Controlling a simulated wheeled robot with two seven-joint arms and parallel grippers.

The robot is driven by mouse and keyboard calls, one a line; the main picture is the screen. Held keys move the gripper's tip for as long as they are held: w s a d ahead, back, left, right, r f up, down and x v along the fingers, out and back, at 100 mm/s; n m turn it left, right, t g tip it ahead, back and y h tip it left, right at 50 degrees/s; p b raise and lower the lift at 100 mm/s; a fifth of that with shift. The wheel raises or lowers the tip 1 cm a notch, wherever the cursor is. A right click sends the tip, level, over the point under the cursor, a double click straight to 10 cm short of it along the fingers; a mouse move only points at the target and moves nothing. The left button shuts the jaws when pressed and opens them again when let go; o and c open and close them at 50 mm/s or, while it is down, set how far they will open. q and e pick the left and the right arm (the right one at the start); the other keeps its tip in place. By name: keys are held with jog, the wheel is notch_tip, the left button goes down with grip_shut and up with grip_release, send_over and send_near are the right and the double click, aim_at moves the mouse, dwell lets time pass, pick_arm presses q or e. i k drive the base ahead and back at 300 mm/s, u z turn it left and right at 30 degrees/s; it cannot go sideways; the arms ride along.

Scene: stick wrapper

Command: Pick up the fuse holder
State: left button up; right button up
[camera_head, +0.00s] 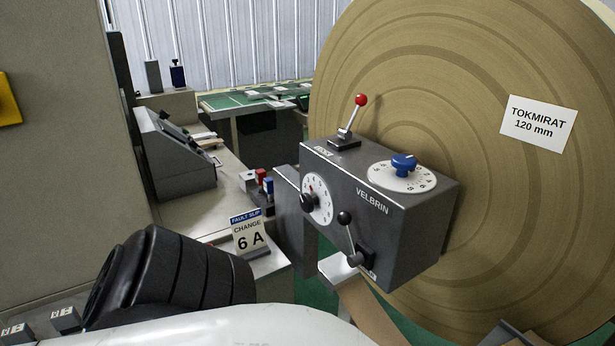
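No part is clearly marked as the fuse holder. Small blocks, a red-topped one (261,176) and a blue one (269,186), stand in a dark base beside the grey VELBRIN box; they may be fuse parts, but are too small to tell. A grey-white block (248,180) stands just left of them. A slip (249,235) reading "FAULT SLIP CHANGE 6 A" stands upright in front of them. A black ribbed part of my arm and a white part fill the lower left. Neither gripper can be made out.
The VELBRIN box (415,222) has dials and levers, before a large brown roll (475,75) labelled TOKMIRAT 120 mm. A dark sloped console (178,158) sits on the pale bench (224,166).

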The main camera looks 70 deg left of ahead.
aim_at(67, 320)
jog(key=u, duration=2.25)
